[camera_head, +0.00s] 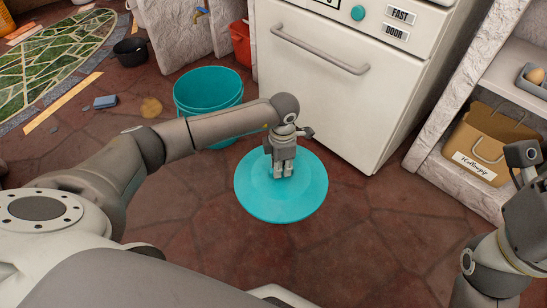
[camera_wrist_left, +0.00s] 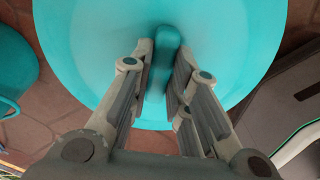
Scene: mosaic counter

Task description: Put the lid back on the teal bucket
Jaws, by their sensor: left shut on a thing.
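The teal lid (camera_head: 310,197) is a round disc in front of the white oven, right of and nearer than the bucket. My left gripper (camera_head: 283,173) is above its middle, pointing down. In the left wrist view the two fingers of this gripper (camera_wrist_left: 163,85) are closed around the lid's raised teal handle (camera_wrist_left: 165,45). I cannot tell whether the lid touches the floor. The teal bucket (camera_head: 207,90) stands upright and open on the floor, partly behind my left forearm. In the left wrist view the bucket (camera_wrist_left: 15,65) shows at the left edge. My right arm shows at the right edge; its fingers are not visible.
The white oven (camera_head: 330,95) stands close behind the lid. A stone shelf with a cardboard box (camera_head: 482,145) is at the right. A red bucket (camera_head: 241,45), a black pot (camera_head: 131,49) and a blue sponge (camera_head: 105,102) are farther back. The floor right of the lid is clear.

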